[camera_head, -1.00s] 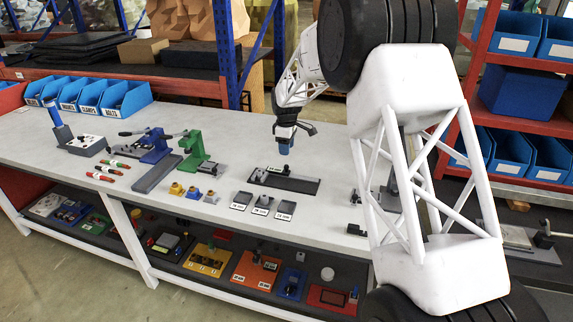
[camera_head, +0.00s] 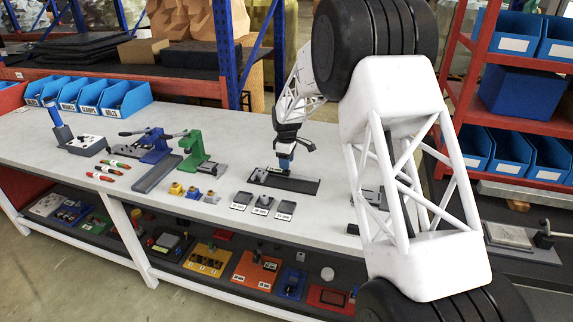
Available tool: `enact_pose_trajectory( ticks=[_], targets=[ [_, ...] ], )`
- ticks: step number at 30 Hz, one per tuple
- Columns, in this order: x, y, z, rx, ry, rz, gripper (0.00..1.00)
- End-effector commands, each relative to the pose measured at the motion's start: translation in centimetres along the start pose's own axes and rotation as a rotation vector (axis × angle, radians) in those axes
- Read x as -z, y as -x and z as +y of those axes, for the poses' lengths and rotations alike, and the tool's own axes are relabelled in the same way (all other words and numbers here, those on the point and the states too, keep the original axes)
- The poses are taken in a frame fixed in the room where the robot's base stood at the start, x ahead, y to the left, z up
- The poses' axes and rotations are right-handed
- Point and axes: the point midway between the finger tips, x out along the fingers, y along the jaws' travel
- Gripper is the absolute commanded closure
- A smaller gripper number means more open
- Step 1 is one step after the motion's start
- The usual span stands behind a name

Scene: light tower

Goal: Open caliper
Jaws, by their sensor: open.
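A long dark tray (camera_head: 305,186) lies on the grey workbench. A small grey-black device (camera_head: 262,175) sits at its left part; it may be the caliper, but it is too small to tell. My gripper (camera_head: 284,168) points down just above the tray, right of that device, with its fingers apart. Whether the fingertips touch anything in the tray is too small to tell. Part of the device is hidden behind my gripper.
Three small labelled trays (camera_head: 262,205) lie in front. A green press (camera_head: 195,153) and a blue press (camera_head: 152,146) stand to the left. Blue bins (camera_head: 90,95) line the back left. My arm hides the bench's right part.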

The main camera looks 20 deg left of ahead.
Motion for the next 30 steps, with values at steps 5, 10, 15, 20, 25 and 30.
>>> enact_pose_trajectory(
  ticks=[5,10,15,20,25,30],
  targets=[
    [0.0,-1.2,0.0,0.000,0.000,0.000,0.54],
    [0.0,-1.5,0.0,0.000,0.000,0.000,0.54],
    [0.0,-1.5,0.0,0.000,0.000,0.000,0.54],
    [0.0,-1.5,0.0,0.000,0.000,0.000,0.74],
    [0.0,-1.5,0.0,-0.001,0.000,0.000,1.00],
    [0.0,-1.5,0.0,-0.001,0.000,0.000,1.00]
  ],
)
